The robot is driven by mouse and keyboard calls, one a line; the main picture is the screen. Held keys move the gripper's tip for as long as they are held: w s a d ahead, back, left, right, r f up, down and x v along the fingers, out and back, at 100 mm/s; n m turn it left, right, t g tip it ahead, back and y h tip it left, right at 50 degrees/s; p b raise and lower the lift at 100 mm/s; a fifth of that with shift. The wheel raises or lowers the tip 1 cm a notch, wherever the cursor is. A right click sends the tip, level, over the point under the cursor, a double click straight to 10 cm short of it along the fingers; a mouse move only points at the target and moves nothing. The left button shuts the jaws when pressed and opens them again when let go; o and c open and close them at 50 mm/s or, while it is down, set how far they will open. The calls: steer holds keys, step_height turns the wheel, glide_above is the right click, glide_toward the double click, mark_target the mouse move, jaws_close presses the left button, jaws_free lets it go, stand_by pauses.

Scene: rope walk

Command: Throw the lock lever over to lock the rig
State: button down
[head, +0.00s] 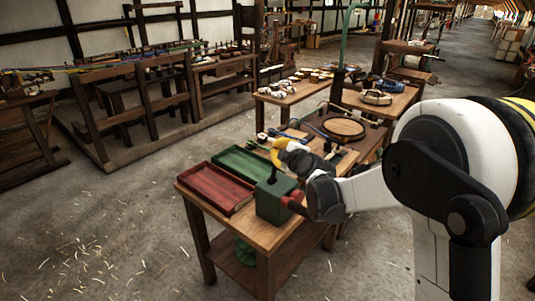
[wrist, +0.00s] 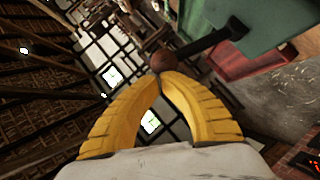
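The rig is a green box (head: 275,200) at the near end of the wooden workbench. In the wrist view its green body (wrist: 262,22) fills the upper right. A dark lever (wrist: 213,42) sticks out from it and ends in a brown round knob (wrist: 162,61). My gripper (wrist: 160,75) has yellow fingers whose tips meet, shut, just short of the knob. The tips look close to it or touching; I cannot tell which. The knob is not between the fingers. In the head view my gripper (head: 277,155) is above the box, and the lever is hard to make out.
A red tray (head: 215,190) and a green tray (head: 245,164) lie on the workbench left of and behind the box. Tools and a round dark-rimmed board (head: 343,128) lie farther back. Open floor (head: 120,230) stretches to the left.

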steer(key=shift+w+d+f+m+g+p, duration=0.15)
steer(key=shift+w+d+m+g+p, duration=0.3)
steer(key=shift+w+d+m+g, duration=0.45)
steer(key=shift+w+d+f+m+g+y, duration=0.25)
steer(key=shift+w+d, duration=0.1)
steer(key=shift+w, duration=0.2)
steer(key=shift+w+d+f+m+g+y, duration=0.2)
steer(key=shift+w+d, duration=0.15)
steer(key=shift+w, duration=0.2)
steer(key=a+r+p+v, duration=0.1)
steer(key=p+v, duration=0.3)
steer(key=v, duration=0.8)
steer(key=shift+s+a+r+p, duration=0.3)
steer(key=shift+s+a+r, duration=0.1)
steer(key=shift+s+a, duration=0.05)
